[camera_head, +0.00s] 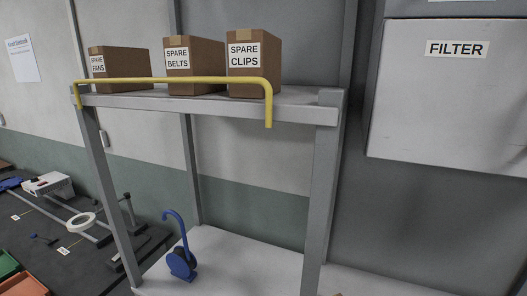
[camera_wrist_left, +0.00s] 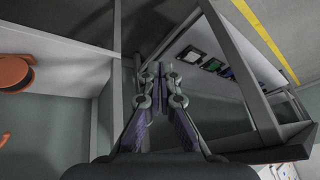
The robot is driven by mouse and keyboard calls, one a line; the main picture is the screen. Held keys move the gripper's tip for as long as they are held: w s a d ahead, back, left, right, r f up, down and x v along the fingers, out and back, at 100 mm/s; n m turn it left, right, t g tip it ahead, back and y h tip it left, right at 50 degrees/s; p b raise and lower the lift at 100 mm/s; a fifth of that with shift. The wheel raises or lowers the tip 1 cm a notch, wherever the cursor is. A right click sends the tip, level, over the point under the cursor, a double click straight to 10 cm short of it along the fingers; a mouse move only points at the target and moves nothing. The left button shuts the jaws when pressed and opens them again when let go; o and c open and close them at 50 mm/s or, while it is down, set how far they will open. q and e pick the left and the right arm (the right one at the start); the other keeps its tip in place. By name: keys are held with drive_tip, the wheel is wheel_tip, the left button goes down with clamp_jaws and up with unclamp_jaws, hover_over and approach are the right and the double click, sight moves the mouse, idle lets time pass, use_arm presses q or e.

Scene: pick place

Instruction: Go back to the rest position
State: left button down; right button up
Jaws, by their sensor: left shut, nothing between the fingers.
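My left gripper (camera_wrist_left: 154,78) shows in the left wrist view, with its fingertips together and nothing held between them. It is in free space, apart from the grey frame behind it. Neither gripper shows in the head view. My right gripper is in no view.
A grey shelf frame (camera_head: 327,160) has a yellow rail (camera_head: 180,80) along its top. On top stand the SPARE FANS box (camera_head: 125,62), the SPARE BELTS box (camera_head: 205,64) and the SPARE CLIPS box (camera_head: 268,66). A blue hooked object (camera_head: 182,262) stands below. A FILTER cabinet (camera_head: 440,100) hangs right.

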use_arm(q)
drive_tip(key=s+d+f+m+g, duration=0.1)
drive_tip(key=s+d+f, duration=0.3)
drive_tip(key=s+d, duration=0.3)
drive_tip(key=s+d+f+m+g+h, duration=0.1)
drive_tip(key=s+d+f, duration=0.4)
drive_tip(key=s+d, duration=0.3)
drive_tip(key=s+d+f+m+g+h+b, duration=0.1)
drive_tip(key=s+d+f, duration=0.4)
drive_tip(key=s, duration=0.5)
drive_tip(key=shift+d, duration=1.15)
drive_tip(key=shift+f, duration=0.1)
